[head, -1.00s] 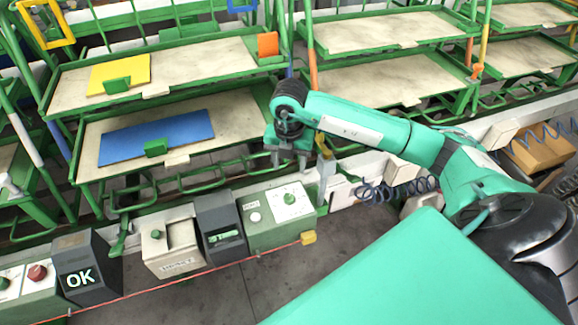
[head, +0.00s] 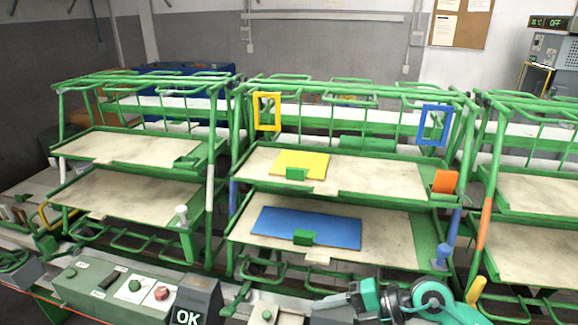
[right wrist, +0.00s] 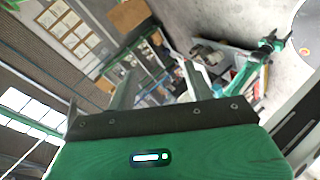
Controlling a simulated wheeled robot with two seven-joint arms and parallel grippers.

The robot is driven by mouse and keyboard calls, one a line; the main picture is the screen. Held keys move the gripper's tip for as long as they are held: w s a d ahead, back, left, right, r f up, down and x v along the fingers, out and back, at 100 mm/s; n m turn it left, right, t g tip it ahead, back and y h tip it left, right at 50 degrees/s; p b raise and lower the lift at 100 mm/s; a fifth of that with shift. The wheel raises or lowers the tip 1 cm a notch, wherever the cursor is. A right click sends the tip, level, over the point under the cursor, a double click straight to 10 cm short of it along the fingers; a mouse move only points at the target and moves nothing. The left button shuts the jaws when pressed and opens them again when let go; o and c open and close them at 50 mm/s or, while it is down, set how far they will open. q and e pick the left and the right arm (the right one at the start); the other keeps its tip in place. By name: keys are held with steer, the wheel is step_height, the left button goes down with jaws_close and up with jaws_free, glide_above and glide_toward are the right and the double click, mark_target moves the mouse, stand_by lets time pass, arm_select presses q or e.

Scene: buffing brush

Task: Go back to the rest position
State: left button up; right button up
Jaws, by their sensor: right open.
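My right arm (head: 432,303) is low at the bottom right of the head view, in front of the racks, and its lower part is cut off by the frame edge. In the right wrist view my right gripper (right wrist: 157,82) has its two fingers apart with nothing between them. That view is tilted, with the room behind the fingers. No buffing brush can be made out.
Green racks with a yellow plate (head: 301,161), a blue plate (head: 335,229) and an orange block (head: 445,181) stand ahead. Control boxes (head: 105,290) and an OK display (head: 188,305) line the front edge. A notice board (head: 461,22) hangs on the back wall.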

step_height(320, 180, up, 8)
steer(key=a+m+t+y, duration=0.3)
steer(key=m+t+y, duration=0.1)
steer(key=t+y, duration=0.15)
steer(key=w+d+r+m+t+h, duration=0.3)
steer(key=d+m+t+h, duration=0.15)
steer(key=m+t, duration=0.5)
steer(key=s+d+f+m+g+h, duration=0.1)
steer(key=s+d+f+m+h, duration=0.2)
steer(key=d+f+m+h, duration=1.15)
steer(key=s+a+f+g, duration=0.1)
steer(key=s+f+g, duration=1.1)
steer(key=s, duration=0.7)
step_height(320, 180, down, 32)
steer(key=g, duration=0.1)
steer(key=s+d+f+g, duration=0.1)
steer(key=s+d+f, duration=0.2)
steer(key=s+f, duration=1.6)
steer(key=shift+s+f, duration=0.4)
steer(key=shift+f, duration=0.15)
